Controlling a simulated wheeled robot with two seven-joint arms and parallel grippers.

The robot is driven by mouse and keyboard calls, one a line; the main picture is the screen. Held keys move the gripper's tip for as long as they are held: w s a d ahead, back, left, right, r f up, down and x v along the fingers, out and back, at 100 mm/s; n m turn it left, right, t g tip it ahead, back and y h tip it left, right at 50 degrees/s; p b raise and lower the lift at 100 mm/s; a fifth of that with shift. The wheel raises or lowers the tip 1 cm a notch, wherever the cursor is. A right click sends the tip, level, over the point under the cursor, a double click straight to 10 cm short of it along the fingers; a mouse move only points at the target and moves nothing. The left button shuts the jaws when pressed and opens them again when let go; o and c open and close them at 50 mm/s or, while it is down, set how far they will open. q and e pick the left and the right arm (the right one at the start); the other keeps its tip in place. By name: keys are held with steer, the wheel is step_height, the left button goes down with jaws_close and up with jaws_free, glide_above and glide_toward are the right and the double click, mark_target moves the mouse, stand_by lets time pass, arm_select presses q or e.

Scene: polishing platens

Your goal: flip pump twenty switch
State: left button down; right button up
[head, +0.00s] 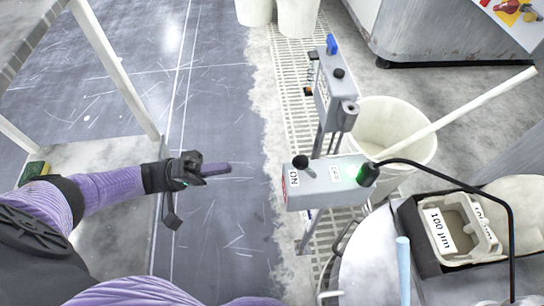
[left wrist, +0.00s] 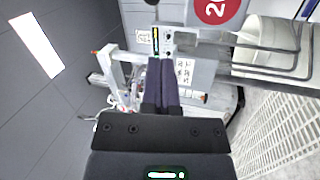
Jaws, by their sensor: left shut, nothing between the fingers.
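A grey switch box (head: 325,182) stands on a post right of centre in the head view. It has a black-knobbed lever (head: 300,162), an "ON" label, a lit green lamp and a red mark on its left end. A second grey box (head: 335,88), with a black knob and a blue part on top, stands behind it. My left gripper (head: 229,168) is shut and empty, left of the near box and apart from it. In the left wrist view, its purple fingers (left wrist: 162,88) are together. A red disc (left wrist: 216,8) there shows a "2"; the rest is cut off. My right gripper is out of view.
A white bucket (head: 397,118) with a long pale stick stands behind the near box. A dark tray with a "100 µm" container (head: 451,232) is at right. The blue-grey floor around my left gripper is open.

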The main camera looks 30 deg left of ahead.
arm_select(q)
steer(key=a+f+g+h, duration=0.1)
steer(key=p, duration=0.1)
glide_toward(305, 167)
steer(key=w+x, duration=0.1)
steer(key=x, duration=0.4)
steer(key=shift+r, duration=0.1)
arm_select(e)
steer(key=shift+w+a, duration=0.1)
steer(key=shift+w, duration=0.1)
arm_select(q)
steer(key=shift+r, duration=0.1)
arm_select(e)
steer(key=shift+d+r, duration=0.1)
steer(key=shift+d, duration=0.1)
